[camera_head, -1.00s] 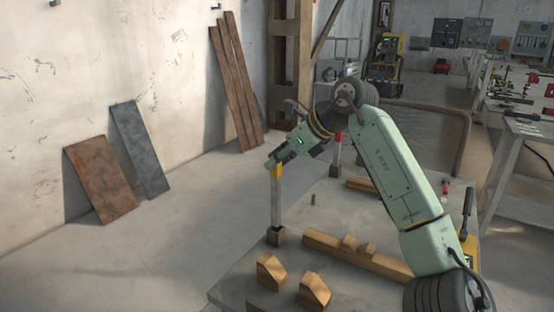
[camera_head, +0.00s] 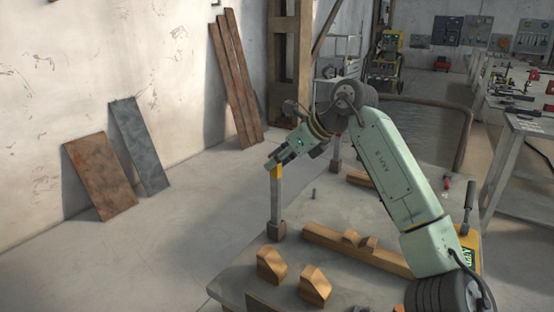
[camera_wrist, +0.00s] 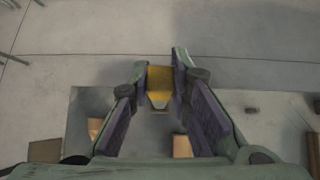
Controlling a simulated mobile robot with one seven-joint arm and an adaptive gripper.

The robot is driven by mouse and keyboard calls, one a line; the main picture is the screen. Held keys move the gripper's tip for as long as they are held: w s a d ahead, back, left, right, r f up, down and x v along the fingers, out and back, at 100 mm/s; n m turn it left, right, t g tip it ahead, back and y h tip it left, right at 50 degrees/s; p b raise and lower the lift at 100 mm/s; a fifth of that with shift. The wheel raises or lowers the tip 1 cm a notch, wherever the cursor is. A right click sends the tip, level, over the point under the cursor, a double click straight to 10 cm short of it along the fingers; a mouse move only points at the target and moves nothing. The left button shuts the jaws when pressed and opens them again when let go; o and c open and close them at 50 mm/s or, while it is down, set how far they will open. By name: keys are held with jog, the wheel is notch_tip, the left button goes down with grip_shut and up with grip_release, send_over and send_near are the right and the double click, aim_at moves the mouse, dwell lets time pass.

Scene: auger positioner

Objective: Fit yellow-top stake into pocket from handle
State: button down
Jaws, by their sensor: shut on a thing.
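The yellow-top stake (camera_head: 276,200) is a grey upright bar with a yellow upper end, at the far left edge of the table.
The table (camera_head: 235,280) carries a long wooden beam (camera_head: 360,252), two angled wooden blocks (camera_head: 271,265) (camera_head: 315,289) and a small upright pin (camera_head: 314,194). A yellow-based tool with a dark handle (camera_head: 468,225) stands at the right. Floor is clear to the left.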

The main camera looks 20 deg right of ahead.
aim_at(280, 172)
jog(key=shift+f+b, duration=1.3)
jog(key=shift+f, duration=0.65)
jog(key=c, duration=1.4)
grip_release()
jog(key=v, duration=1.2)
